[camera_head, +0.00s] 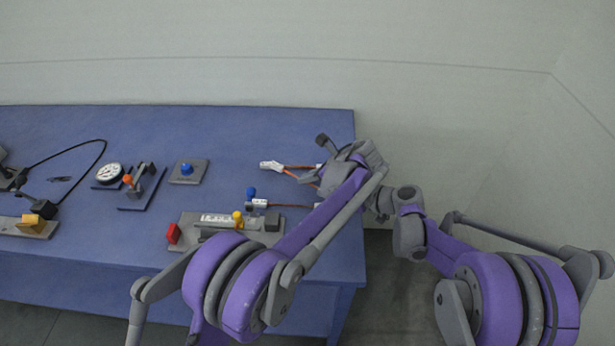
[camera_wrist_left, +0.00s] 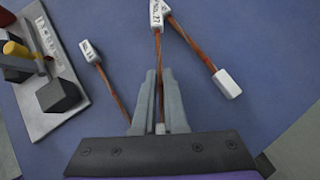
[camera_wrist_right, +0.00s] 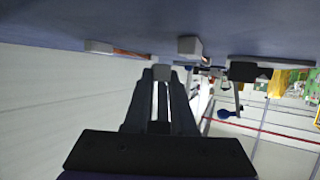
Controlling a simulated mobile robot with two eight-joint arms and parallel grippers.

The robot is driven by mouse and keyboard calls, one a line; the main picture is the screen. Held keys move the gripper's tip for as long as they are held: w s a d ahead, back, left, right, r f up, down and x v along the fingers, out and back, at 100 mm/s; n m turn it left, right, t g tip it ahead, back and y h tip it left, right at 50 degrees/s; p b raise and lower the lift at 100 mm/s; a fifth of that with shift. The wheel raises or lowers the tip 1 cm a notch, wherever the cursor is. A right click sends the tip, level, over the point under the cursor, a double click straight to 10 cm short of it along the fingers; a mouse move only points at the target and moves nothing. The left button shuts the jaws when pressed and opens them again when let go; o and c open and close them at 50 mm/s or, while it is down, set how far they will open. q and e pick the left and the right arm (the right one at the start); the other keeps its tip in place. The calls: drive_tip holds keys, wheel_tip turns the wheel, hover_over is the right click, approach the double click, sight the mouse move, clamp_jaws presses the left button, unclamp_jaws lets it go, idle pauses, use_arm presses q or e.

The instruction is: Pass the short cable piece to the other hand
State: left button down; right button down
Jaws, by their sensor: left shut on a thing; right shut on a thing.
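My left gripper (camera_wrist_left: 160,76) is shut on an orange cable piece (camera_wrist_left: 158,55). A white tag (camera_wrist_left: 157,14) sits at the cable's far end and also shows in the head view (camera_head: 270,166). A second orange cable (camera_wrist_left: 190,40) runs from beside that tag to a white end (camera_wrist_left: 228,83). My right gripper (camera_wrist_right: 162,75) is shut on a small light grey end piece (camera_wrist_right: 162,72), close to the table. Whether this belongs to the same cable is unclear. In the head view my left wrist covers the right gripper's fingers.
Another tagged orange cable (camera_head: 290,205) lies nearer. A grey fixture (camera_head: 190,232) with a yellow knob and red block stands left of the left arm. A gauge (camera_head: 110,173), a lever stand (camera_head: 140,181) and a blue button (camera_head: 187,169) stand farther left.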

drive_tip(key=c, duration=0.7)
unclamp_jaws()
drive_tip(key=shift+s+a, duration=0.15)
drive_tip(key=shift+o, duration=0.2)
